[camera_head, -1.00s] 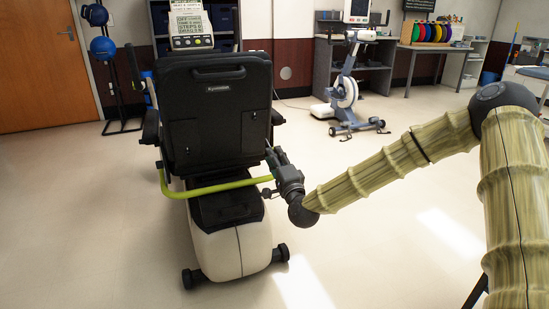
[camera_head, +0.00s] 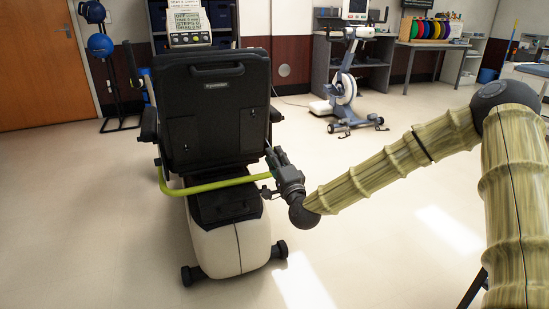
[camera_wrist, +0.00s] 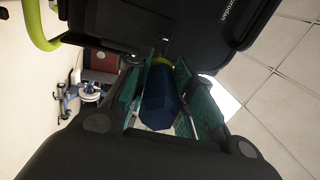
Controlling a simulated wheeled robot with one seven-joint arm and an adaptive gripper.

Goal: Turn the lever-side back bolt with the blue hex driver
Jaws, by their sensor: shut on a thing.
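The recumbent stepper stands with its black seat back (camera_head: 211,110) towards me and a yellow-green bar (camera_head: 215,186) curving below it. My gripper (camera_head: 273,155) is at the lower right edge of the seat back. In the wrist view, my gripper (camera_wrist: 158,88) is shut on the blue hex driver (camera_wrist: 157,103), held between teal finger pads.
The stepper's pale base (camera_head: 231,245) has dark feet on the floor. A white exercise bike (camera_head: 345,90) stands behind to the right. A ball rack (camera_head: 110,75) stands at the back left by the wooden door (camera_head: 42,65). The floor to the right is mostly free.

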